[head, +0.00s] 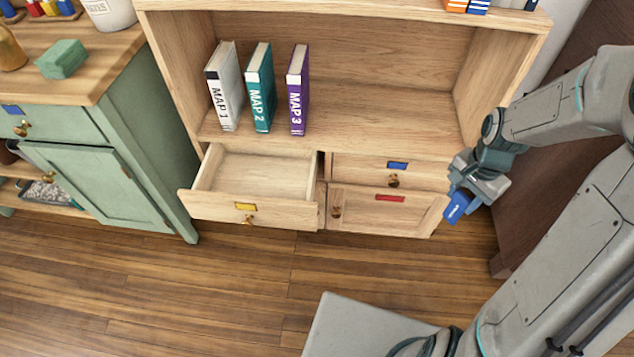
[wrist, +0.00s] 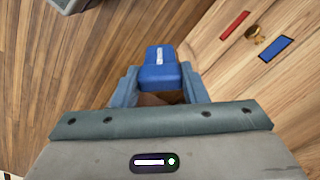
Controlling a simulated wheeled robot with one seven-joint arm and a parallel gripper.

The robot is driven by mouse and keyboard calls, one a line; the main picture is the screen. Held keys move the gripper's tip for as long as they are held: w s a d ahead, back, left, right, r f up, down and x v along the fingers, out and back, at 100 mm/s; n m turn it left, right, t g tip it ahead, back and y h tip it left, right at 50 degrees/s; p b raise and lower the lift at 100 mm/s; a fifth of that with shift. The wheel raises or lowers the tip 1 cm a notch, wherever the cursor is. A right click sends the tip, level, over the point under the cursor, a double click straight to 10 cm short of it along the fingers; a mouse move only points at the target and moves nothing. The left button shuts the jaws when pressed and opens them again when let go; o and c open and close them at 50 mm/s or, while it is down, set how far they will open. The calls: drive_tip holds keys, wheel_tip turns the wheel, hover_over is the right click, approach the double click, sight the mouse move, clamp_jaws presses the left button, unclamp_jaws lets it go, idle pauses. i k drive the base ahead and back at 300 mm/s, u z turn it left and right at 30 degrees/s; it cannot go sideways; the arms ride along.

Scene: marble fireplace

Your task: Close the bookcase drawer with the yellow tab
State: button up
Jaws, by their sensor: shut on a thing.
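The bookcase drawer with the yellow tab (head: 245,206) is pulled out at the lower left of the wooden bookcase, and its inside looks empty. A brass knob (head: 250,220) sits on its front below the tab. My gripper (head: 468,193) is at the bookcase's lower right front corner, well to the right of the open drawer. It is shut on a small blue object with white lettering (wrist: 160,72), which also shows below the fingers in the head view (head: 457,208). The fingers partly hide this object. The yellow-tab drawer is not in the wrist view.
A blue-tab drawer (head: 397,166) and a red-tab front (head: 390,198) look shut at the bookcase's lower right. Three map books (head: 262,90) stand on the shelf. A green cabinet (head: 110,165) stands left. The floor (head: 250,270) before the drawer is clear.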

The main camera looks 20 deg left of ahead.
sight(263, 181)
drive_tip(key=z, duration=0.75)
drive_tip(key=k, duration=1)
drive_tip(key=u, duration=0.35)
drive_tip(key=i, duration=0.85)
drive_tip(key=u, duration=1.45)
drive_tip(key=i, duration=0.75)
drive_tip(key=u, duration=0.6)
